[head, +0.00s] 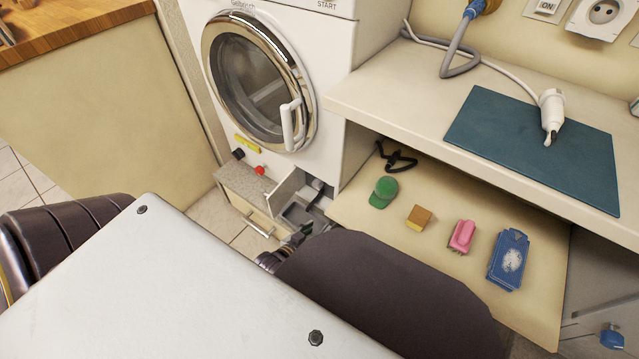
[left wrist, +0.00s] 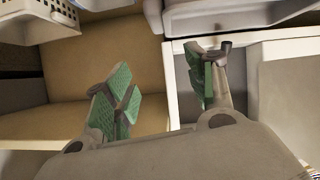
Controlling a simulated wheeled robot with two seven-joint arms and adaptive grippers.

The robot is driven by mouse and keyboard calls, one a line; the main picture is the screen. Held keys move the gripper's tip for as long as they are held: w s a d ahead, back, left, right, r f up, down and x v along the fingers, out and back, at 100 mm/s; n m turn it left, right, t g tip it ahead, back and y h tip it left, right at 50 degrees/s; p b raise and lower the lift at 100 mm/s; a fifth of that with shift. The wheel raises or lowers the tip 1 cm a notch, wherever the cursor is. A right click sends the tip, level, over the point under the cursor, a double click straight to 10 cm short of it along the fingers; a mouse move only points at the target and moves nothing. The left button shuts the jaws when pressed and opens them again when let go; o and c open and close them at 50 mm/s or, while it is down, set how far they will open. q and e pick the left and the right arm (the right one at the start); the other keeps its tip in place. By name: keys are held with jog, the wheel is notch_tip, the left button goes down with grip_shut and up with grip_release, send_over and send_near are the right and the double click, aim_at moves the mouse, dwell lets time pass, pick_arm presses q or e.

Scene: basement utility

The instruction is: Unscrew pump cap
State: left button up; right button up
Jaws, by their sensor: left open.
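The washing machine (head: 262,95) stands at the upper left of the head view, with a small white flap (head: 288,190) open low on its front. A small dark grey part, perhaps the pump cap (head: 318,185), shows in that opening, small and unclear. My left gripper (head: 298,236) is low in front of the opening, mostly hidden by my arm. In the left wrist view my left gripper (left wrist: 160,80) has its green-padded fingers spread and nothing between them. A dark grey bar (left wrist: 225,47) appears beside the right finger's tip; I cannot tell whether they touch. My right gripper is not seen.
A lower shelf (head: 405,247) right of the machine carries a green cap (head: 383,192), a sponge (head: 419,218), a pink brush (head: 462,236) and a blue packet (head: 508,259). A counter (head: 400,80) overhangs it. A small cabinet (head: 245,182) stands left of the flap.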

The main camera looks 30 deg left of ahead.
aim_at(316, 186)
pick_arm(q)
jog(key=a+r+t+p, duration=0.3)
jog(key=a+r+t, duration=0.2)
jog(key=a, duration=0.4)
jog(key=shift+w+a+r+m, duration=0.15)
jog(key=shift+w+a+m, duration=0.05)
jog(key=shift+a+m, duration=0.2)
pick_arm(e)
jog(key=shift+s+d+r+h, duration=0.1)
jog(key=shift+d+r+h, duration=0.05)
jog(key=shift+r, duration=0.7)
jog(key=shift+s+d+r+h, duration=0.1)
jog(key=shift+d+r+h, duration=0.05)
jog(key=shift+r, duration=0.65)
pick_arm(q)
jog(key=shift+w, duration=0.15)
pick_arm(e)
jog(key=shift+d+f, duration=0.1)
